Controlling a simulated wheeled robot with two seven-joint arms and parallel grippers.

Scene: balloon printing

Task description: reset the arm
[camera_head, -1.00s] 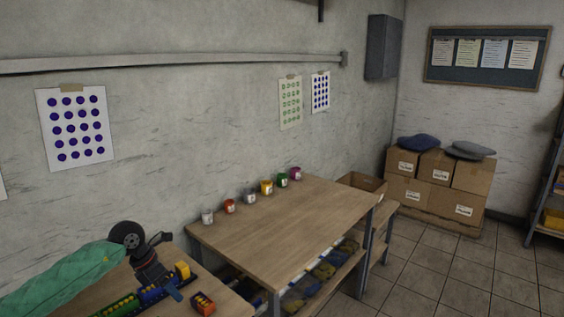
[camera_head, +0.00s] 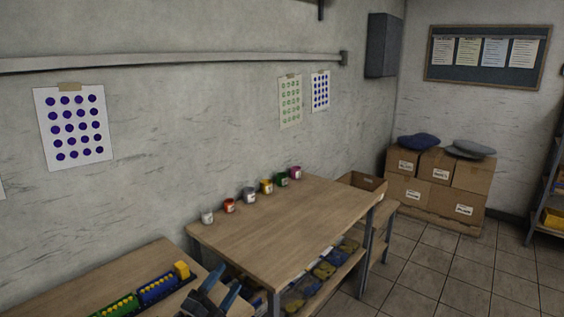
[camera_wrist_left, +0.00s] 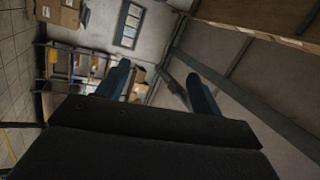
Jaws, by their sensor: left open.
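My left gripper (camera_head: 227,277) is low in the head view, in front of the right end of the near wooden table (camera_head: 130,275). Its two blue-grey fingers stand apart with nothing between them. In the left wrist view, the same gripper (camera_wrist_left: 158,70) is open and empty, with the room's shelves and wall behind it. A toy train with blue and green cars (camera_head: 158,288) sits on the near table to the left of the gripper. My right gripper is not in view.
A longer wooden table (camera_head: 290,225) holds a row of small paint jars (camera_head: 249,195) along its wall side. Cardboard boxes (camera_head: 430,195) stand in the far corner. The tiled floor (camera_head: 455,270) at the right is clear.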

